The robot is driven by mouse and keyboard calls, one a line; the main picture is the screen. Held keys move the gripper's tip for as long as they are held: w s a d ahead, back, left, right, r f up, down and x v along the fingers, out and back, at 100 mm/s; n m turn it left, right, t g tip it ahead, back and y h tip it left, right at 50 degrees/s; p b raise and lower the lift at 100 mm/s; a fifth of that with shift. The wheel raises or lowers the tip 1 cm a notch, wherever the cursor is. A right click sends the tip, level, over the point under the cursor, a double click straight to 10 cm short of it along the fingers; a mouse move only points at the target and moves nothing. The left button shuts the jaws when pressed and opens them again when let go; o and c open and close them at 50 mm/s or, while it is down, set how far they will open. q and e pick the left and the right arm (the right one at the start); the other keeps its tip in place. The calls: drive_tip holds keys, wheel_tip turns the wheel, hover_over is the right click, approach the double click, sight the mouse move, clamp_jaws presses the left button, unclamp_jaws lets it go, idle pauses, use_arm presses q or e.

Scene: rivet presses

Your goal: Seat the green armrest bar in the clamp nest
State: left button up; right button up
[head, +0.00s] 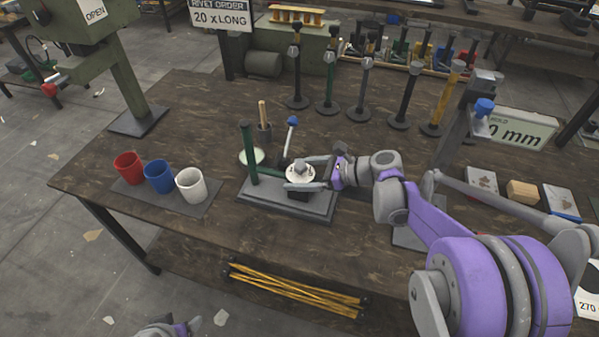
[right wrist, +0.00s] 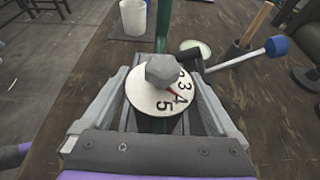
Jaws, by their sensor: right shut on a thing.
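The green bar (head: 248,152) stands upright at the left end of a dark grey base plate (head: 318,213); a low green length runs from its foot toward the dial. I take this plate and its lever (head: 288,142) with a blue ball as the clamp nest. My right gripper (head: 300,174) has its fingers on both sides of a white numbered dial (right wrist: 145,92) with a grey hex knob (right wrist: 175,70) and red pointer. In the right wrist view, green shows behind and below the dial; its seating is hidden. Part of my left gripper (head: 168,329) shows at the bottom edge.
Red (head: 128,167), blue (head: 158,176) and white (head: 191,185) cups stand on a mat to the left. Several upright posts on round feet stand behind, including a green one (head: 329,85). The front left tabletop is clear.

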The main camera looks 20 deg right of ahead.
drive_tip(key=shift+f, duration=0.25)
drive_tip(key=o, duration=1.5)
drive_tip(key=v, duration=1.1)
drive_tip(key=shift+a, duration=0.1)
